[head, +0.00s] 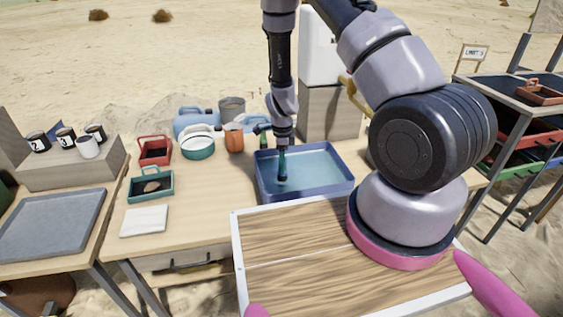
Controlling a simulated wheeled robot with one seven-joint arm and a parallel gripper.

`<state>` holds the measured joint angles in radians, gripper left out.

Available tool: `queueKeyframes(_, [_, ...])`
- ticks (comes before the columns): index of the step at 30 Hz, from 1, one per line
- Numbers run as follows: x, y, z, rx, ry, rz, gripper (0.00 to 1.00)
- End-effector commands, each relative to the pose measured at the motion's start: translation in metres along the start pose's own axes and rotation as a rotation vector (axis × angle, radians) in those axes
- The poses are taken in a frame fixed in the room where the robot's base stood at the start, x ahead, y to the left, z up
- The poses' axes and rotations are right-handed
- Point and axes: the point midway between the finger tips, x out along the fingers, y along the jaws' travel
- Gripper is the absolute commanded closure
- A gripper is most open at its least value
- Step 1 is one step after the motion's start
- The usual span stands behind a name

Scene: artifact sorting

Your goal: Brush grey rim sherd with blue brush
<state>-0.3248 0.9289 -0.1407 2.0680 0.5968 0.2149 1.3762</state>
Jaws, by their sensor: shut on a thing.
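My gripper (283,140) points down over the blue basin (348,189) at the back middle of the table. It is shut on a slim blue-teal brush (283,163), held upright. The brush's dark tip is down inside the basin, in front of its pale blue interior; I cannot tell whether it touches the bottom. A small brownish-grey piece (152,186) lies in a teal tray (152,198) to the left. It may be the grey rim sherd, but it is too small to tell.
A white folded cloth or pad (145,221) lies in front of the teal tray. A red tray (155,151), a white-teal bowl (197,149) and an orange cup (234,138) stand behind. A grey tray (48,228) is far left. The table between pad and basin is clear.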

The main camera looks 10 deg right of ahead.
Motion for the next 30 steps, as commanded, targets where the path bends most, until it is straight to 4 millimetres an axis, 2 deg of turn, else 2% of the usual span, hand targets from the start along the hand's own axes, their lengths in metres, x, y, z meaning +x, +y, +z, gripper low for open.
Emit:
queueKeyframes(15, [0.002,-0.025,0.007,0.001,0.0,0.0,1.0])
queueKeyframes(30, [-0.001,0.0,0.0,0.001,0.0,0.001,1.0])
